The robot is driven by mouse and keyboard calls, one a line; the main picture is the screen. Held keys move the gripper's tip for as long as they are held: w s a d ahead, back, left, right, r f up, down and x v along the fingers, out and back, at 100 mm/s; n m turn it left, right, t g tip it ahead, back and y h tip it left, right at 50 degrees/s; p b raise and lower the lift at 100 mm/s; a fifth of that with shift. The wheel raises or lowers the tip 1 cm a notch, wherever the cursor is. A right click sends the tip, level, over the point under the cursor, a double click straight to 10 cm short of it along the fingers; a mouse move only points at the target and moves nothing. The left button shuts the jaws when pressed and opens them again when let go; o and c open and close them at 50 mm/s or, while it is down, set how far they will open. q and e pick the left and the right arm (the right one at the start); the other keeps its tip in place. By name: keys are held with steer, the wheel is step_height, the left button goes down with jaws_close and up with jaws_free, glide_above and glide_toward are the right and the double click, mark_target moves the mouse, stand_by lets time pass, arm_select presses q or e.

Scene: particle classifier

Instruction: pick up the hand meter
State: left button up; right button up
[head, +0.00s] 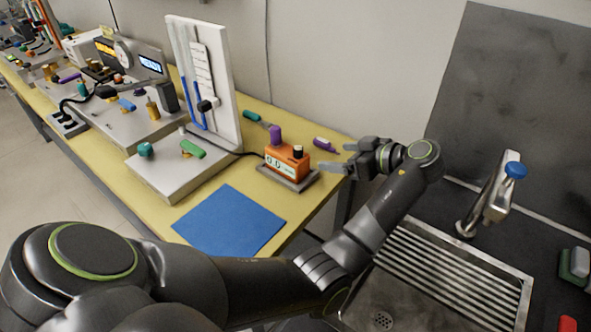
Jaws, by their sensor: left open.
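The hand meter, which I take to be the orange box with a small display (285,164), stands on a dark grey base (301,185) near the right end of the yellow bench. A purple knob and a black knob stick up from its top. My left gripper (336,157) is just right of the orange box, its fingers pointing left towards it. The jaws are open and empty; one fingertip is close to the box's right side, and I cannot tell whether it touches. My right gripper is not in view.
A blue mat (230,222) lies in front of the meter. A white upright panel with blue tubes (205,85) stands to its left. A purple marker-like item (324,144) and a teal-handled tool (254,117) lie behind. A sink with a ribbed drainboard (450,275) and tap (490,197) is at right.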

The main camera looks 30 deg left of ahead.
arm_select(q)
steer(key=f+b, duration=0.1)
steer(key=f, duration=0.1)
steer(key=p, duration=0.2)
glide_toward(291, 153)
steer(key=shift+n+y, duration=0.3)
steer(key=shift+n, duration=0.1)
steer(key=x, duration=0.2)
steer(key=f+x, duration=0.1)
steer(key=x, duration=0.1)
steer(key=shift+w+a+f, duration=0.1)
steer(key=shift+w+a, duration=0.05)
steer(key=shift+p+x, duration=0.7)
steer(key=shift+x, duration=2.05)
steer(key=c, duration=1.3)
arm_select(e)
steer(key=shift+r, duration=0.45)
